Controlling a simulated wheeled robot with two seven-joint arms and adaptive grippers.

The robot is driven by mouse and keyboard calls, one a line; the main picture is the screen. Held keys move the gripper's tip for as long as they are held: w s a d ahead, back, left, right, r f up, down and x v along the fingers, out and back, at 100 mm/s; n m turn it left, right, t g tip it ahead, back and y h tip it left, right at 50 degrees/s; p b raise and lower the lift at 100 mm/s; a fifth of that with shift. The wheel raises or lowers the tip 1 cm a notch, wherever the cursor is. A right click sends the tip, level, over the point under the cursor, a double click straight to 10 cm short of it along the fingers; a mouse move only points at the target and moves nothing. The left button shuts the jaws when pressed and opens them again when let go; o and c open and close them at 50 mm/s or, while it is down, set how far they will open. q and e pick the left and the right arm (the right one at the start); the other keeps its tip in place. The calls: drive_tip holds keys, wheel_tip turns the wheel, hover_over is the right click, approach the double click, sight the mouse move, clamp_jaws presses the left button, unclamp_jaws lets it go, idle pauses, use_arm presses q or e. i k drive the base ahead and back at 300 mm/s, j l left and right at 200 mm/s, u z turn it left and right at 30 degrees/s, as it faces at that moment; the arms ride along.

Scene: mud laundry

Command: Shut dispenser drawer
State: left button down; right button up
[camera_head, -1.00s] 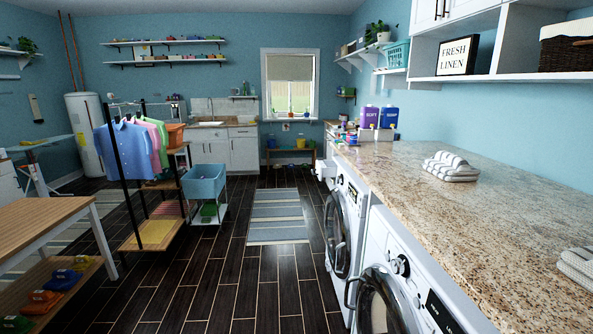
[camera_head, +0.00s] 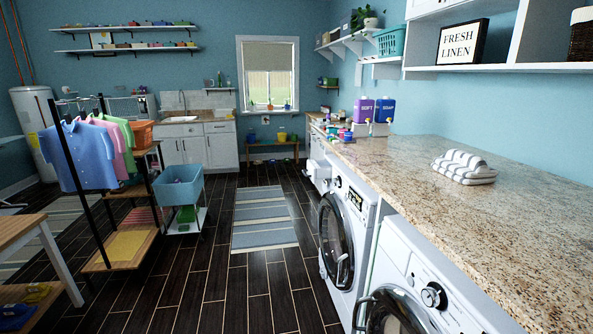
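The far front-loading washer (camera_head: 352,215) stands under the granite counter, with a round dark door and a dial panel. A white dispenser drawer (camera_head: 318,171) appears to stick out from its front at the upper left, just below the counter; it looks pulled open. The drawer is small and its inside cannot be made out. A second washer (camera_head: 420,270) is nearer, with its dial and part of its round door showing. Neither of my grippers is in view.
The granite counter (camera_head: 440,205) runs along the right with folded towels (camera_head: 465,167) and SOFT and SOAP dispensers (camera_head: 374,112). A striped rug (camera_head: 263,220) lies on the dark floor. A clothes rack (camera_head: 110,185) and blue cart (camera_head: 180,187) stand left. The floor before the washers is clear.

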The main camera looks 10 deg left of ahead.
sight(320, 169)
drive_tip(key=i+j+u, duration=0.15)
drive_tip(key=i, duration=0.3)
drive_tip(key=i+u, duration=0.2)
drive_tip(key=i, duration=0.2)
